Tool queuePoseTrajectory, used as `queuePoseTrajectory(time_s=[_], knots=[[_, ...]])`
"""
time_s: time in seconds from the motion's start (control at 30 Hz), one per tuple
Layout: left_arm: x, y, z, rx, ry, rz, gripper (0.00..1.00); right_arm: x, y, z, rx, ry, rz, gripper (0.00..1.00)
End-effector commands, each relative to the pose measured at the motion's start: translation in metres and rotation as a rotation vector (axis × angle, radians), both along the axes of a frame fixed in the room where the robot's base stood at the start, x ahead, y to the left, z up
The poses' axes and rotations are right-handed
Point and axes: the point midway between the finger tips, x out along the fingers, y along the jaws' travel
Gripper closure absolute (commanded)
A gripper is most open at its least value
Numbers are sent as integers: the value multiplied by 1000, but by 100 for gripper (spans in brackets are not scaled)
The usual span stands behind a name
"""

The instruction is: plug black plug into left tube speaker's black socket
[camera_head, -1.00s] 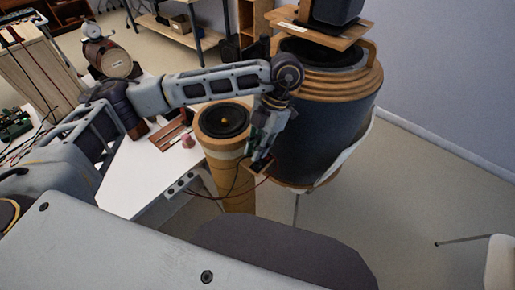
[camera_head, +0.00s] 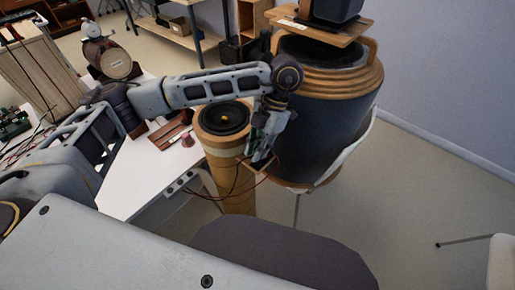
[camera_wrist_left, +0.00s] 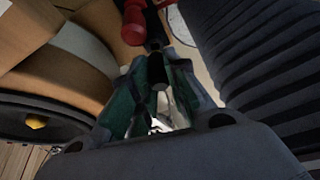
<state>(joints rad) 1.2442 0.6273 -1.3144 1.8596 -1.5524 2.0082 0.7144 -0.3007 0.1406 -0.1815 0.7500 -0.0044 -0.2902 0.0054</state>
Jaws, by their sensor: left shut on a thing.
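The tube speaker (camera_head: 212,150) is a tan upright column with a black driver on top; in the left wrist view its side and driver (camera_wrist_left: 38,123) show at the left. A small terminal plate (camera_head: 257,170) juts from its side. My left gripper (camera_head: 262,157) points down at this plate, beside the column. In the left wrist view my left gripper (camera_wrist_left: 158,65) is shut on a dark piece, seemingly the black plug (camera_wrist_left: 159,75), mostly hidden between the fingers. A red terminal part (camera_wrist_left: 134,24) is just beyond the fingertips. I cannot tell whether the plug touches the black socket, which is hidden.
A large dark drum-shaped speaker (camera_head: 315,115) with wooden rings stands close right of my gripper. Thin red and black wires (camera_head: 228,192) hang by the column. A white table (camera_head: 135,178) is at the left. The floor at the right (camera_head: 400,200) is mostly clear.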

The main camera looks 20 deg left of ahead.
Motion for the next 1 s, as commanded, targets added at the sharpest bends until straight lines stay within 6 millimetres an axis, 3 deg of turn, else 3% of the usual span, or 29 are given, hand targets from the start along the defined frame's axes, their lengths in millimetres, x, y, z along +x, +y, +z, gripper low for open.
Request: queuePoseTrajectory(time_s=[0.43, 1.0], knots=[[0, 0, 0, 0, 0, 0, 100, 3, -7, 0, -8, -5, 2, 60], [0, 0, -3, 0, 0, 0, 100, 3, -1, -5, -1, -4, -1, 60]])
